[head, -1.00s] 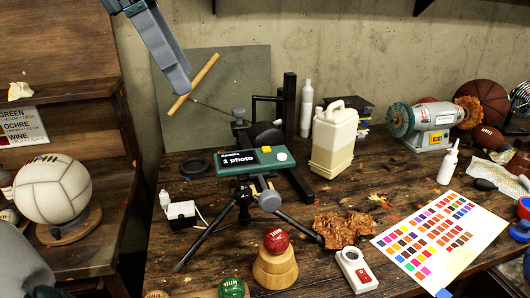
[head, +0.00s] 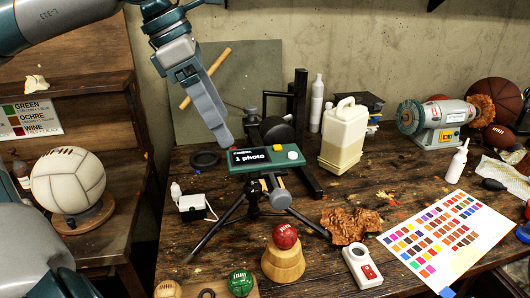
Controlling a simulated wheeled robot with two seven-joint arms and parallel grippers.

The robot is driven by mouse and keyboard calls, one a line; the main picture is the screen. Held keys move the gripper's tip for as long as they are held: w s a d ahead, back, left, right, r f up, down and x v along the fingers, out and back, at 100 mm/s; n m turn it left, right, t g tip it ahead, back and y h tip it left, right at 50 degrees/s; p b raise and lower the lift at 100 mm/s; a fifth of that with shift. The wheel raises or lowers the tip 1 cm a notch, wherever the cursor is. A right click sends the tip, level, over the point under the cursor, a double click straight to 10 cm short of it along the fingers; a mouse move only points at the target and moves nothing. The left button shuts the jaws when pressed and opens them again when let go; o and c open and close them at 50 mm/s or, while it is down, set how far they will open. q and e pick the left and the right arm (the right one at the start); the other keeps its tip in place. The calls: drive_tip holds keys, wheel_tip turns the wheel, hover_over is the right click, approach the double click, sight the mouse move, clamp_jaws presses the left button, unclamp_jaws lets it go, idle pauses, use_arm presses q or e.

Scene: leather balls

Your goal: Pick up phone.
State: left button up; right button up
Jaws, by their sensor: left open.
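The phone (head: 266,158) is a green, flat device with a dark screen reading "1 photo", an orange button and a white round button. It sits on top of a dark tripod (head: 234,217) whose legs spread over the workbench. My left gripper (head: 222,135) hangs from the upper left, pointing down, with its fingertips just above and behind the phone's left end. It is seen side-on, so its fingers overlap. It is open, holds nothing and appears apart from the phone. My right gripper is not in view.
A cream jug (head: 342,140) stands right of the phone, with a dark upright post (head: 300,105) behind. A red ball (head: 285,236) on a wooden stand is in front. A white box (head: 192,207) lies left of the tripod. A colour chart (head: 440,240) covers the bench's right.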

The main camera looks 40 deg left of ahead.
sight(240, 158)
use_arm(q)
drive_tip(key=shift+x, duration=1.25)
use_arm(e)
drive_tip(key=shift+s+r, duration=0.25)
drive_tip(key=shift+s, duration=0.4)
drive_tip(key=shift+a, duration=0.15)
use_arm(q)
drive_tip(key=shift+p, duration=0.3)
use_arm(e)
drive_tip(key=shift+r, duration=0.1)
use_arm(q)
drive_tip(key=shift+w+d+f+p, duration=0.15)
drive_tip(key=shift+f+p, duration=0.35)
drive_tip(key=shift+f, duration=0.1)
drive_tip(key=p+x, duration=0.1)
drive_tip(key=x, duration=0.1)
drive_tip(key=shift+w+f, duration=0.15)
drive_tip(key=shift+f, duration=0.2)
drive_tip(key=shift+w+f, duration=0.15)
drive_tip(key=shift+f, duration=0.35)
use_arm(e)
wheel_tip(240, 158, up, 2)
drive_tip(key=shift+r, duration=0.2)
